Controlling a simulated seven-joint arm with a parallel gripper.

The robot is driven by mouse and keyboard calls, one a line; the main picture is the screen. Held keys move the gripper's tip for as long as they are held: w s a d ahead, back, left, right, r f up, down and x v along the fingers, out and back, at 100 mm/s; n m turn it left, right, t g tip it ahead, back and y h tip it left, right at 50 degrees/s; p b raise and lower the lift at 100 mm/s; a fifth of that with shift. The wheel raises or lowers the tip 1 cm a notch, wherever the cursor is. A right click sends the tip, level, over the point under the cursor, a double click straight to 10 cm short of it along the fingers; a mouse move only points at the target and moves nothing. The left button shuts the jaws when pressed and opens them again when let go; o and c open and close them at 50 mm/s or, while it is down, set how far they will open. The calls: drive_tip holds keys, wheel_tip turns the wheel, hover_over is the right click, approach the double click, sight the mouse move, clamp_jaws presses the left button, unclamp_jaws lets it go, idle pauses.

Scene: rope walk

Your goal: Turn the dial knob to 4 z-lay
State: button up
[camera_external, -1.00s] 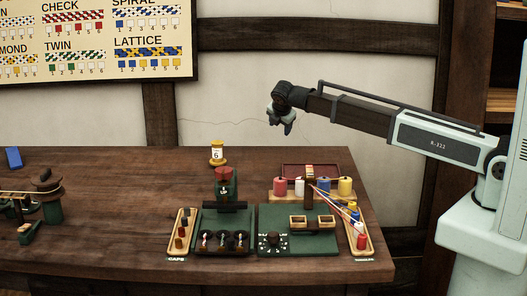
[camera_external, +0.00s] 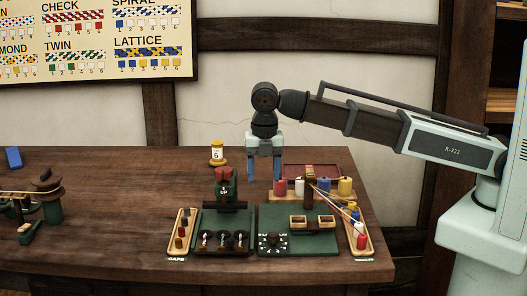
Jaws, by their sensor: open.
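The dial knob (camera_external: 272,239) is a small dark knob on the green board (camera_external: 299,249) at the front of the table, with white markings around it too small to read. My gripper (camera_external: 264,178) points straight down above the back part of the table, behind and above the dial. Its two blue fingers are apart with nothing between them.
Spools (camera_external: 345,186) stand on a wooden rack right of my gripper, with thin strands running to a tray (camera_external: 362,240). A red-topped green block (camera_external: 223,184) stands left. A yellow counter marked 6 (camera_external: 217,154) sits behind.

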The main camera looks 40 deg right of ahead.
sight(273, 232)
drive_tip(key=s+a+r+n, duration=0.2)
drive_tip(key=s+a+n, duration=0.3)
drive_tip(key=s, duration=0.4)
drive_tip(key=shift+m, duration=0.4)
drive_tip(key=f, duration=1.3)
drive_tip(key=shift+s+a+f, duration=0.15)
drive_tip(key=shift+a+f, duration=0.15)
drive_tip(key=shift+a, duration=0.1)
drive_tip(key=shift+c, duration=0.3)
drive_tip(key=c, duration=1)
